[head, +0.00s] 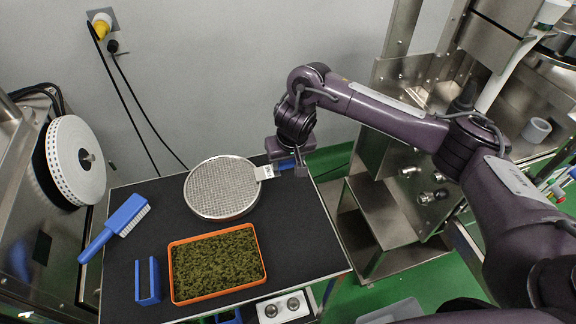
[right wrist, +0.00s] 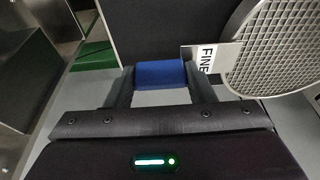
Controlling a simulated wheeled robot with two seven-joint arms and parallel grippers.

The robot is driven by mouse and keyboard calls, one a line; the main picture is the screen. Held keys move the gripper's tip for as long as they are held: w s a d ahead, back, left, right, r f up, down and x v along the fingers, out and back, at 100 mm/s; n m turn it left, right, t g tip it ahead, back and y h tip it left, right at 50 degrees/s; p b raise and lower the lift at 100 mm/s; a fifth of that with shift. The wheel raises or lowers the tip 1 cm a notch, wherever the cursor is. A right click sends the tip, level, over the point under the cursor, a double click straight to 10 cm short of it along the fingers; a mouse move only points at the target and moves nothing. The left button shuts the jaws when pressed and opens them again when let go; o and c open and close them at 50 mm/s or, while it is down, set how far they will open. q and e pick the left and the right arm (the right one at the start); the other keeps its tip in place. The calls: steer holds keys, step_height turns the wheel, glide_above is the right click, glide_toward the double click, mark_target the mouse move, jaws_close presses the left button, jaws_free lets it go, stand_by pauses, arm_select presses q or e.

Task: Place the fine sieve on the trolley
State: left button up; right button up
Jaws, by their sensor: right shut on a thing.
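The fine sieve (head: 222,188) is a round grey mesh disc with a metal rim, a white label and a blue handle. It is at the back of the trolley's black top (head: 310,232); whether it rests there or hovers just above, I cannot tell. My right gripper (head: 287,165) is shut on the sieve's handle at the trolley's back right edge. In the right wrist view the blue handle (right wrist: 160,73) lies between the fingers, and the label reads "FINE" beside the mesh (right wrist: 282,45). My left gripper is not in view.
An orange tray (head: 171,272) of green leaf stands at the trolley's front. A blue brush (head: 117,226) and a blue U-shaped piece (head: 147,281) lie on the left. A reel machine (head: 76,160) stands left, a steel machine (head: 400,190) right. The top's right side is clear.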

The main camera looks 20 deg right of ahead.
steer(key=shift+x, duration=0.8)
steer(key=shift+s+f, duration=0.1)
steer(key=shift+s, duration=0.05)
steer(key=o, duration=1.1)
steer(key=shift+f, duration=0.1)
steer(key=shift+r, duration=0.2)
steer(key=p+v, duration=0.4)
steer(key=v, duration=0.8)
steer(key=shift+s, duration=0.1)
